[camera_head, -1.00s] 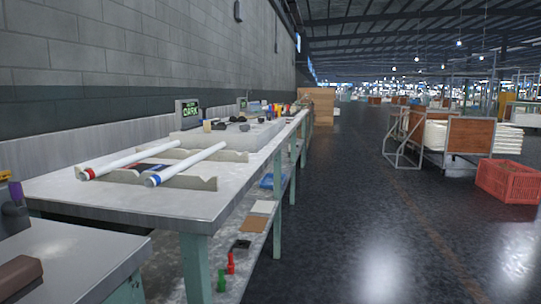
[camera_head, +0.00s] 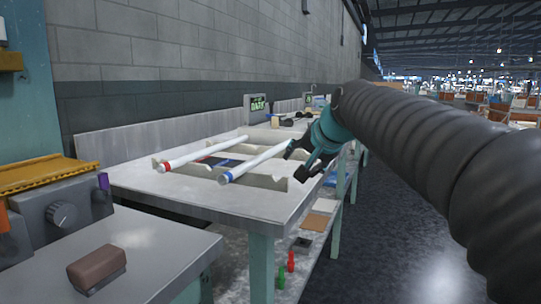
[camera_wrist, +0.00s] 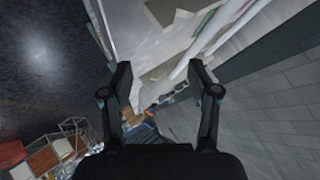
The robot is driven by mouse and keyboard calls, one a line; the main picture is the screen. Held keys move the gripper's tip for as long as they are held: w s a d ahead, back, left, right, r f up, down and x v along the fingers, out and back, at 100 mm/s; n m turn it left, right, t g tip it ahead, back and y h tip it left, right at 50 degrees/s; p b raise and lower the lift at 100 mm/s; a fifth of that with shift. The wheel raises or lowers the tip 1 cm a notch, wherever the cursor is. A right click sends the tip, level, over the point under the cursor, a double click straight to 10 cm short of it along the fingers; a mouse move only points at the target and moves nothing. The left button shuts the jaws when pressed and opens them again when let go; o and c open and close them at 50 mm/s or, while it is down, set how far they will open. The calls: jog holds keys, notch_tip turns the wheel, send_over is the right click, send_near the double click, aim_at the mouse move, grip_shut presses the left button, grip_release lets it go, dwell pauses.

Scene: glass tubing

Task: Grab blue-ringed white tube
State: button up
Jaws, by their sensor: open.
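The blue-ringed white tube (camera_head: 252,162) rests across the notched supports on the bench, its blue ring at the near end. A red-ringed white tube (camera_head: 205,151) lies to its left, roughly parallel. My gripper (camera_head: 294,163) is open at the right of the blue-ringed tube, near its far half, by the bench's front edge. In the wrist view my gripper's two fingers (camera_wrist: 158,76) stand wide apart with nothing held between them. Two white tubes run at upper right there, beside the right finger; their rings cannot be made out.
The bench (camera_head: 265,207) has a lower shelf with red and green bottles (camera_head: 290,261). A notched support (camera_head: 263,180) lies under the tubes' near ends. A nearer table (camera_head: 150,250) holds a brown block (camera_head: 97,268). A block wall (camera_head: 200,45) stands behind the bench. The aisle floor at right is clear.

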jog(key=y, duration=0.1)
send_near(267, 155)
jog(key=shift+w+a+f+m+t+p, duration=0.3)
jog(key=shift+w+a+f+m+p, duration=0.1)
jog(key=shift+w+a+f, duration=0.6)
jog(key=shift+d+p+x, duration=0.15)
jog(key=shift+x, duration=1.4)
jog(key=shift+d+p+x, duration=0.15)
jog(key=shift+d+x, duration=0.05)
jog(key=shift+x, duration=1.3)
jog(key=shift+w, duration=0.15)
grip_shut()
